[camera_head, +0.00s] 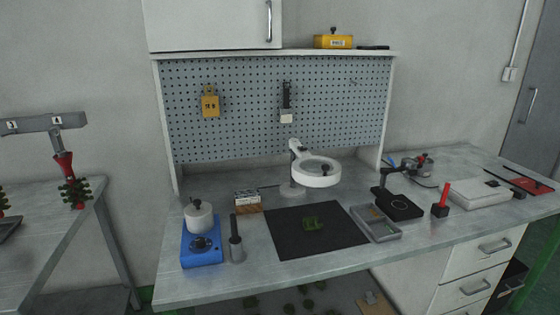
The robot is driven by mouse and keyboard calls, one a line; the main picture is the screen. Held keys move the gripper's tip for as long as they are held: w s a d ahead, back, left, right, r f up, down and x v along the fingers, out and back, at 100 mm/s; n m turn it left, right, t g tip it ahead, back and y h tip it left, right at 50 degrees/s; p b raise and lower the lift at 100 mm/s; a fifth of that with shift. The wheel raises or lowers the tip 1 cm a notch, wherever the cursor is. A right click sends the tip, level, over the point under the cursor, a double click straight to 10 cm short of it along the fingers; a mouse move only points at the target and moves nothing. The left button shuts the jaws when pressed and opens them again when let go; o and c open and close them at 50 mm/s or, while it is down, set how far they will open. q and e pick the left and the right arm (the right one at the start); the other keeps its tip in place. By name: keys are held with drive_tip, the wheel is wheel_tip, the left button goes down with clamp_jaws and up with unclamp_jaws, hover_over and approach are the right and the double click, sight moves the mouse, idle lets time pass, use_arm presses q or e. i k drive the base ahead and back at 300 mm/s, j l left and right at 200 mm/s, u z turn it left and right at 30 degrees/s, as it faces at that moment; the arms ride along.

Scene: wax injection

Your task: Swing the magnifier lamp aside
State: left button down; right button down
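The magnifier lamp (334,178) is white, with a ring-shaped head on a short arm and a round base. It stands toward the back middle of the workbench (330,268). Its ring head is over the bench behind the dark mat (275,238), with a small dark knob showing on it. Neither of my grippers is in view.
A blue wax pot unit (202,245) and a grey cylinder with a dark handle (237,245) stand left. A grey tray (378,231), a black stand (400,207) and a red-handled tool (441,205) stand right. The pegboard (240,120) rises behind.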

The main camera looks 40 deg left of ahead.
sight(306, 160)
drive_tip(key=u, duration=0.85)
